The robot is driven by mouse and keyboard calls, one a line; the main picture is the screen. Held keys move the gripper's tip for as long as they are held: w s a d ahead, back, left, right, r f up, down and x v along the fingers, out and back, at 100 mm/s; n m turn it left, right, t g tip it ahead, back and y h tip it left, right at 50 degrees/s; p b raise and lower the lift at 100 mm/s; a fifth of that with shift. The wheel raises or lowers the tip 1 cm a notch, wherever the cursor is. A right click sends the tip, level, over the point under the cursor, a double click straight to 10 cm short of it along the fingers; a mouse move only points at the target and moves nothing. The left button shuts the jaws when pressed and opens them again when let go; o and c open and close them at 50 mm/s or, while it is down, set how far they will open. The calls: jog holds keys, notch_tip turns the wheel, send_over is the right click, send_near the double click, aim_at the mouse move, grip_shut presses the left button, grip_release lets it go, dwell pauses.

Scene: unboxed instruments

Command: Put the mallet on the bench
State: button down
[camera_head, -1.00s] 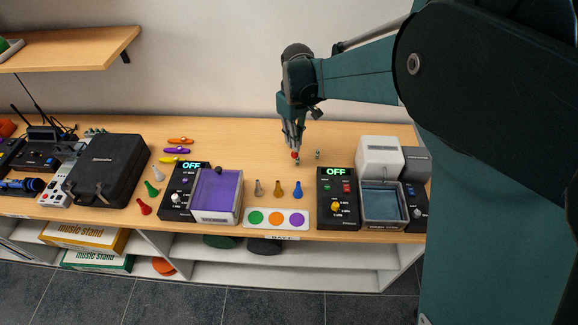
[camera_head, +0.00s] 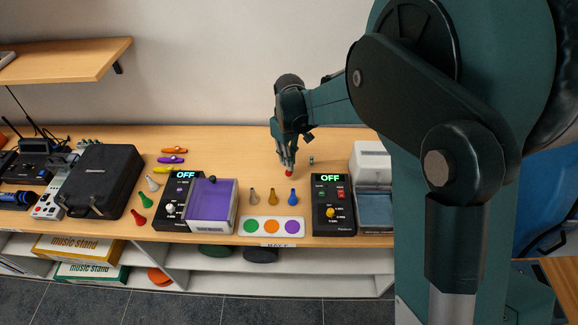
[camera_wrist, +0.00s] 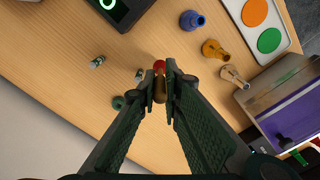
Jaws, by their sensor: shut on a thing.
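My gripper (camera_wrist: 168,88) is shut on a small piece with a red tip and a brown body, which I take for the mallet (camera_wrist: 159,86). Most of its length is hidden between the fingers. In the head view my gripper (camera_head: 287,166) points down over the long wooden bench (camera_head: 235,163), with the red tip (camera_head: 289,174) showing below the fingers. Whether the tip touches the wood I cannot tell.
Grey, gold and blue (camera_head: 292,196) cone-shaped pieces stand in front of my gripper, behind a card with coloured dots (camera_head: 272,227). A purple-lined tray (camera_head: 212,205) is left; a black OFF box (camera_head: 333,205) is right. Small metal pieces (camera_wrist: 97,61) stand close by.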

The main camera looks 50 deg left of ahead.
jog(key=shift+f, duration=1.8)
jog(key=shift+f, duration=0.15)
jog(key=c, duration=2.5)
grip_release()
jog(key=shift+r, duration=0.2)
notch_tip(320, 180, up, 12)
